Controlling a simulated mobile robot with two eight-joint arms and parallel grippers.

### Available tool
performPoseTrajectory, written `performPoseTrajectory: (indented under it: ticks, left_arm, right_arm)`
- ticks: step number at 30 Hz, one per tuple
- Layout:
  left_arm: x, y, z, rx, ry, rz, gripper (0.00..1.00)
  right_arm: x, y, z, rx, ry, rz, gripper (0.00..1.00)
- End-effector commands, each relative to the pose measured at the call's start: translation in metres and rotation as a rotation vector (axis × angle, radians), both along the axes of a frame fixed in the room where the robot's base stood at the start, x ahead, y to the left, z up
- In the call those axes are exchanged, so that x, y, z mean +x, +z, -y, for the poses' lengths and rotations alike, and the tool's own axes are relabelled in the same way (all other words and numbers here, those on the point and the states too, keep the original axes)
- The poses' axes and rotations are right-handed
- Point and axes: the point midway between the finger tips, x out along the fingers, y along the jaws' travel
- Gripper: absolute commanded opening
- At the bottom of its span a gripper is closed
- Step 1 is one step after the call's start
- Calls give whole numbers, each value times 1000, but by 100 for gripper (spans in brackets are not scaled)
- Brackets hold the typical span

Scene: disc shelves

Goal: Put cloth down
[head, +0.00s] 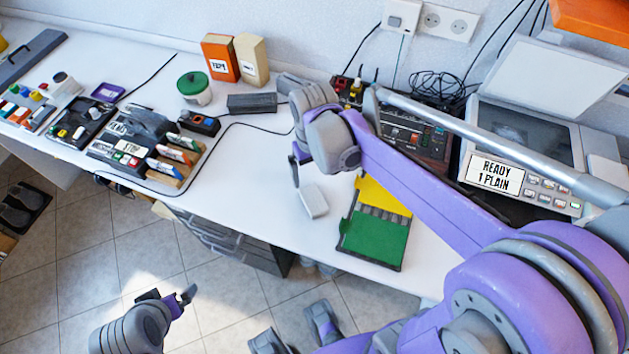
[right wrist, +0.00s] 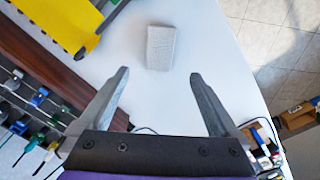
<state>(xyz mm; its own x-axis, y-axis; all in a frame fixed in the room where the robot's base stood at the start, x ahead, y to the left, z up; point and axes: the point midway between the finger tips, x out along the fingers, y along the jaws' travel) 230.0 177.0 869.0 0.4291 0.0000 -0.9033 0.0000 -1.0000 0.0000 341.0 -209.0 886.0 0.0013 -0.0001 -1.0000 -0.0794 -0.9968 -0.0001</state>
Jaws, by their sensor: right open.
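The cloth, a small light grey folded block (head: 312,201), lies on the white counter, left of the green and yellow board. In the right wrist view the cloth (right wrist: 160,47) lies flat beyond my fingertips, near the middle, touching neither finger. My right gripper (head: 297,170) is over the counter just behind the cloth, partly hidden by its own wrist. Its two fingers (right wrist: 158,75) are spread wide with nothing between them. My left gripper (head: 170,296) is low at the bottom left, over the floor in the picture; its jaw opening is unclear.
The green and yellow board (head: 374,241) lies right of the cloth. A tray of markers (head: 150,150), a green-lidded pot (head: 194,88) and a black cable are to the left. A copier (head: 525,150) stands at the right. Counter left of the cloth is clear.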

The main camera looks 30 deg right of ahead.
Motion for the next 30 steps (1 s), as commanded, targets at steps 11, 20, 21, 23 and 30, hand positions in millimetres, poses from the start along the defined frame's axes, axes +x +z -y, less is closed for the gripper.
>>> performPoseTrajectory:
  ticks: [11,20,21,23,30]
  left_arm:
    - [0,0,0,0,0,0,98]
    - [0,0,0,0,0,0,98]
    - [0,0,0,0,0,0,98]
    - [0,0,0,0,0,0,98]
    - [0,0,0,0,0,0,98]
  right_arm:
    - [-68,3,-21,-14,46,244,97]
    - [-109,-15,-32,-18,76,428,97]
    - [-110,-16,-32,-18,77,436,97]
    - [-111,-16,-32,-18,78,442,97]
    - [-111,-16,-33,-18,78,443,97]
